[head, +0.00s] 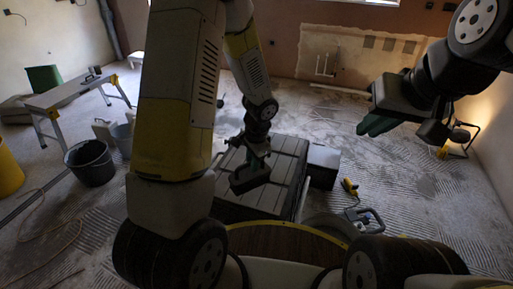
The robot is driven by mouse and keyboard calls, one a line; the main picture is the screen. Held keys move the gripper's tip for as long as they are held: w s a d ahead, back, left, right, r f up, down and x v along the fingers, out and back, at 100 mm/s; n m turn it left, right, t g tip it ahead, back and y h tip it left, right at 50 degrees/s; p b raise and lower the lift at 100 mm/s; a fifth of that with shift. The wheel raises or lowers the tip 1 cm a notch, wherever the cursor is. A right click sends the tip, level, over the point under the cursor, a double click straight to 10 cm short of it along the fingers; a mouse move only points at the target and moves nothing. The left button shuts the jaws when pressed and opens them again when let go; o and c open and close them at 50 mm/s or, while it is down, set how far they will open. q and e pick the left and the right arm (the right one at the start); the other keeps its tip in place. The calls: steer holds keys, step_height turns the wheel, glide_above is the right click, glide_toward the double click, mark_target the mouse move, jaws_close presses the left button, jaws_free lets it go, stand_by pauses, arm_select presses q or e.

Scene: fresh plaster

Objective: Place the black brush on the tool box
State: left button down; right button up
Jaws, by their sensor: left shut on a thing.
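The tool box (284,168) is a large dark box with a ribbed lid, standing on the floor in front of me, just left of the middle of the head view. My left gripper (256,161) is over its lid, shut on a dark thing that I take for the black brush. The brush's outline is lost against the dark gripper and lid, and I cannot tell whether it touches the lid. My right gripper (378,124) has green fingers and hangs in the air at the right, away from the box. Its finger gap is not clear.
A smaller black box (323,164) stands against the tool box's right side. A yellow tool (349,187) and a grey case (365,219) lie on the floor to the right. A black bucket (90,163) and a work bench (70,91) are at the left. The floor at right is mostly free.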

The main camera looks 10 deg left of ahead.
arm_select(q)
steer(key=m, duration=0.3)
steer(key=shift+s+d+f+h, duration=0.25)
steer(key=shift+s+d+h, duration=0.05)
steer(key=shift+s, duration=0.1)
steer(key=m, duration=0.2)
steer(key=s+d+m, duration=0.1)
steer(key=m, duration=0.1)
steer(key=shift+d+f+t+h, duration=0.2)
steer(key=shift+t+h, duration=0.1)
steer(key=shift+t, duration=0.1)
steer(key=shift+w+a+f+m+h, duration=0.1)
steer(key=shift+w+a+f+m, duration=0.6)
steer(key=shift+w, duration=1.6)
steer(key=shift+w+a+f+m+h, duration=0.1)
steer(key=shift+w+a+f+m, duration=0.25)
steer(key=shift+w+a+f, duration=1.35)
steer(key=shift+w+a+f+m+h, duration=0.15)
steer(key=shift+w+m, duration=0.4)
steer(key=shift+w, duration=2.35)
steer(key=shift+f, duration=0.2)
steer(key=c, duration=1.4)
jaws_free()
steer(key=shift+o, duration=0.2)
steer(key=shift+r, duration=0.15)
